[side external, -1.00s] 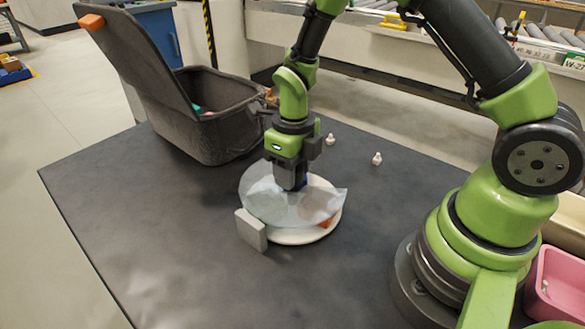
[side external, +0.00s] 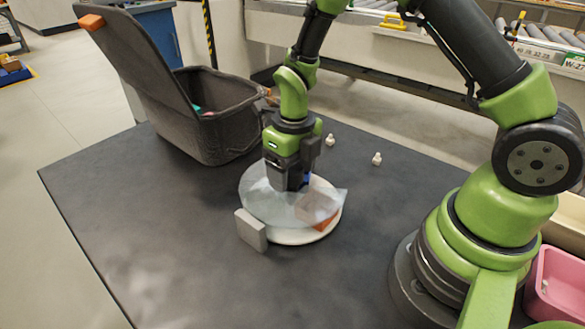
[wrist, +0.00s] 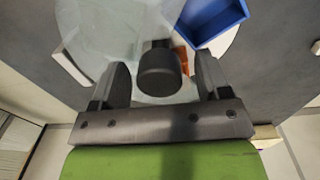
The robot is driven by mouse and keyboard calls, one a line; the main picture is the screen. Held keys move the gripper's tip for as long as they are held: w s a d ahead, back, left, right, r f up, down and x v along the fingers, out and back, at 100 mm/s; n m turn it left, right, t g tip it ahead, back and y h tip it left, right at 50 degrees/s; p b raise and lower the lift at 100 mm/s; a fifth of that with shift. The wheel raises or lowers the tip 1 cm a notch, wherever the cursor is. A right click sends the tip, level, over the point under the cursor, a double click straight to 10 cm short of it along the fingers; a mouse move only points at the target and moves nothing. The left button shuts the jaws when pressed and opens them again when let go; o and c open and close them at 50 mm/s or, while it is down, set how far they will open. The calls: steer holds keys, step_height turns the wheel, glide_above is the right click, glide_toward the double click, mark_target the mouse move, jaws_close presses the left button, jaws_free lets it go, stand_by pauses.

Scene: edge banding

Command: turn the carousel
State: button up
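The carousel is a white round turntable (side external: 295,237) on the dark table, with a clear sheet-like cover (side external: 265,205) over part of it. A dark round knob (wrist: 158,70) stands at its middle. My gripper (side external: 290,185) is low over the carousel. In the wrist view my gripper (wrist: 165,80) has its two fingers apart, one on each side of the knob, with gaps showing. An orange tray (side external: 325,222) lies partly under the cover at the right. A blue tray (wrist: 213,18) sits on the carousel, mostly hidden behind my gripper in the side view.
A grey upright block (side external: 251,229) stands at the carousel's front left. A large dark bin (side external: 215,125) with its lid raised stands behind left. Two small white pieces (side external: 377,159) (side external: 330,140) lie behind right. A pink bin (side external: 555,285) is at far right. The front table is clear.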

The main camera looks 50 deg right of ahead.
step_height(320, 180, up, 10)
steer(key=shift+d+f, duration=0.1)
steer(key=shift+d, duration=0.05)
stand_by(0.6)
